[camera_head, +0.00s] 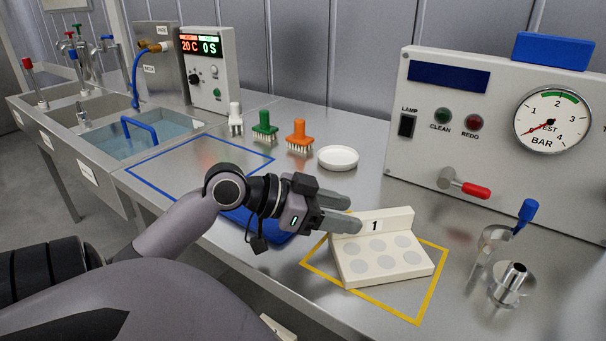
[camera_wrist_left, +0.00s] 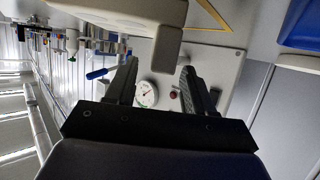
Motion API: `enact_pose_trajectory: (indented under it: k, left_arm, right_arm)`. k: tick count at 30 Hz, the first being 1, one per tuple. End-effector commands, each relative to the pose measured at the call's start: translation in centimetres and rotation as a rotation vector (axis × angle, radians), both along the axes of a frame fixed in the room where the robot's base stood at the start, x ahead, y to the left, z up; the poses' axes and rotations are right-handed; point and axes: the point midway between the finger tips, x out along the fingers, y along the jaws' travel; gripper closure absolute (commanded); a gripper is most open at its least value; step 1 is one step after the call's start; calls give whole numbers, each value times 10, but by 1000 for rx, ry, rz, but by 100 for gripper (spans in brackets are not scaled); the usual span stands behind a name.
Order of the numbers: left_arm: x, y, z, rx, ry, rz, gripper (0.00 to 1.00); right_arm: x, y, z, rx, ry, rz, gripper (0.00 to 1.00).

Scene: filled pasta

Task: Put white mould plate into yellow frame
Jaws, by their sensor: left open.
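The white mould plate (camera_head: 383,262), with several round grey hollows and an upright back bearing the number 1, is over the yellow frame (camera_head: 432,292) on the steel counter. It looks turned relative to the frame outline, one corner close to the front line. I cannot tell whether it rests fully flat. My left gripper (camera_head: 342,212) is open at the left end of the upright back. In the left wrist view, the plate (camera_wrist_left: 125,22) shows at the top, beyond the open fingers (camera_wrist_left: 160,82), and part of the yellow frame (camera_wrist_left: 213,14) beside it. My right gripper is not in view.
A white round dish (camera_head: 338,158) and orange (camera_head: 299,136), green (camera_head: 264,126) and white (camera_head: 235,119) brush-like tools stand behind. A test panel (camera_head: 430,125) with a gauge and red-handled lever is at the back right. Metal parts (camera_head: 508,285) stand right of the frame. A blue tray (camera_head: 262,228) lies left.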

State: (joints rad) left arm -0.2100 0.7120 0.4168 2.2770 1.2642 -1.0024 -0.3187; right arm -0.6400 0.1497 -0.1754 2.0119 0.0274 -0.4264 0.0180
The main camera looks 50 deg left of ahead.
Motion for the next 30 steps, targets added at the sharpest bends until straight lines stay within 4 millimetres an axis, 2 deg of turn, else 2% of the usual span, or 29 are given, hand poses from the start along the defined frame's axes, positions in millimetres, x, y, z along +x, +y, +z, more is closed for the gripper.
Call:
enact_pose_trajectory:
  k: [15,21,30]
  left_arm:
    - [-52,32,25,-1,0,0,47]
    - [-61,37,30,-1,-1,-1,47]
    - [-63,38,31,0,0,-1,47]
  right_arm:
    - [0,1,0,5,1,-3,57]
    - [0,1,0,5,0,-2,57]
    - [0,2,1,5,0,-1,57]
